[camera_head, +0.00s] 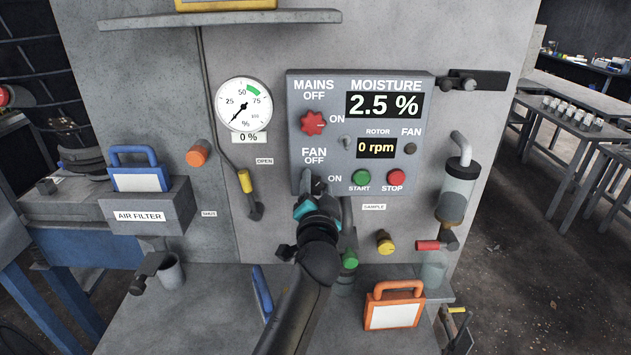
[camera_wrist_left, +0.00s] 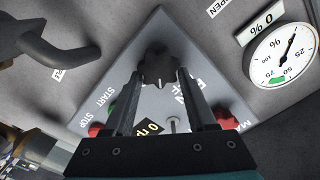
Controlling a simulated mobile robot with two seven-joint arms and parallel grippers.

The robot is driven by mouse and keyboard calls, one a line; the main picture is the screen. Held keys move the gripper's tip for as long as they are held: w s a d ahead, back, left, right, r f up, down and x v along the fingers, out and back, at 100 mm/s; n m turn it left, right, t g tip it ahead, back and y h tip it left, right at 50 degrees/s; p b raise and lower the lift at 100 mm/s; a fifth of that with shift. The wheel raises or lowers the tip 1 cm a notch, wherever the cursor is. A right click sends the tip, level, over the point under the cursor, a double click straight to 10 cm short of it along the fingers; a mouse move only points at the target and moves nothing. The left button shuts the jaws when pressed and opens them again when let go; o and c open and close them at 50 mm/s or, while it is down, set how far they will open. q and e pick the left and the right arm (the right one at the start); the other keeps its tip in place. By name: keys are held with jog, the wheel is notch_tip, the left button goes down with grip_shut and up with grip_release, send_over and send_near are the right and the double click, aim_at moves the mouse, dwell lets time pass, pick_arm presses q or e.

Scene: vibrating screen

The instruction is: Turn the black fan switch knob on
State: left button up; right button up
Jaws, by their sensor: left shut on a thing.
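The black fan switch knob (camera_wrist_left: 158,68) sits on the grey control panel (camera_head: 440,120), below the red mains knob (camera_head: 313,123). In the left wrist view it lies between my fingertips. My left gripper (camera_head: 318,188) is at the lower left of the panel and is shut on the knob. In the head view the fingers mostly hide the knob, between the FAN OFF and ON labels. Which label it points to is hard to tell. The rotor display (camera_head: 376,148) reads 0 rpm, and the FAN lamp (camera_head: 410,148) is dark. My right gripper is not in view.
Green START (camera_head: 361,177) and red STOP (camera_head: 396,177) buttons are close to the right of my gripper. A yellow-handled lever (camera_head: 246,182) is to its left. A green-collared fitting (camera_head: 349,259) and a yellow knob (camera_head: 385,242) are below. An orange-handled tag (camera_head: 394,312) stands on the ledge.

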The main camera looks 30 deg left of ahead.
pick_arm(q)
jog(key=m, duration=0.2)
jog(key=m+p, duration=0.1)
jog(key=m, duration=0.2)
jog(key=shift+w+d+f+m+p, duration=0.1)
jog(key=shift+w+d+m+p, duration=0.05)
jog(key=shift+m+p, duration=0.15)
jog(key=shift+f+m+p, duration=0.15)
jog(key=shift+m+p, duration=0.15)
jog(key=shift+m, duration=0.75)
jog(key=shift+f+m+p, duration=0.1)
jog(key=shift+m+p, duration=0.2)
jog(key=shift+m, duration=0.75)
jog(key=o, duration=1.4)
jog(key=shift+f, duration=0.1)
jog(key=shift+c, duration=0.2)
jog(key=shift+d, duration=0.1)
